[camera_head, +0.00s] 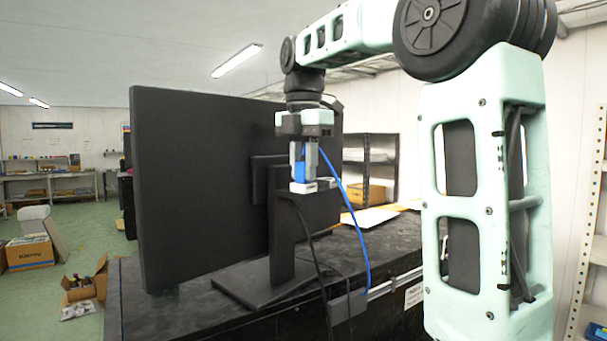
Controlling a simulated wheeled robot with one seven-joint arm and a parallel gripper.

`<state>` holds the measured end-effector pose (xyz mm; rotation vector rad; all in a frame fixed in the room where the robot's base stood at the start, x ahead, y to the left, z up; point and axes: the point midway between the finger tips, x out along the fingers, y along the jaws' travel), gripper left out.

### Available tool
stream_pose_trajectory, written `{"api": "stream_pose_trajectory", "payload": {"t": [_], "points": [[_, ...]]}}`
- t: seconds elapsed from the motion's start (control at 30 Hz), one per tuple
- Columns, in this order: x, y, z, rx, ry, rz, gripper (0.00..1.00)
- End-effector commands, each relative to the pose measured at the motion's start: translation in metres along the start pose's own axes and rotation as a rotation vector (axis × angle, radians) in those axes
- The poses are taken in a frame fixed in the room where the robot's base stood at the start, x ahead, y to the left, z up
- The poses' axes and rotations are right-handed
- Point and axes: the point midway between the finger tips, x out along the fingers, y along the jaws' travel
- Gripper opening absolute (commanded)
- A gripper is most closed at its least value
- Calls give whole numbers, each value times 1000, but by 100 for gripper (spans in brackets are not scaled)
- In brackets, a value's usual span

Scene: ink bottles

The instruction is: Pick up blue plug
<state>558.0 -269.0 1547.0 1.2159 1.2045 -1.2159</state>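My gripper (303,186) points straight down in front of the back of a black monitor (205,190), above the monitor's foot. A blue piece, which looks like the blue plug (300,170), shows at the gripper's fingers, just above their pale tips. A blue cable (347,205) starts near the fingers and hangs down to the right, past the edge of the black table (390,245). Where the cable joins the blue piece is hidden. The fingers are too small in view to tell whether they are closed on it.
The monitor's stand base (262,285) rests on the table under my gripper. A black cable (315,245) hangs beside the blue one to a small dark box (348,306) at the table's front edge. Papers (370,217) lie farther back.

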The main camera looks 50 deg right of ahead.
Motion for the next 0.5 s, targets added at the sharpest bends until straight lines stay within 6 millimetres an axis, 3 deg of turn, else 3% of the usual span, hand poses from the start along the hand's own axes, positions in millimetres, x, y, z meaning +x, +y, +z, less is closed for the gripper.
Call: {"api": "stream_pose_trajectory", "payload": {"t": [0.3,0.5], "points": [[-2,0,0,0,0,0,5],[-16,1,0,0,-1,1,5]]}}
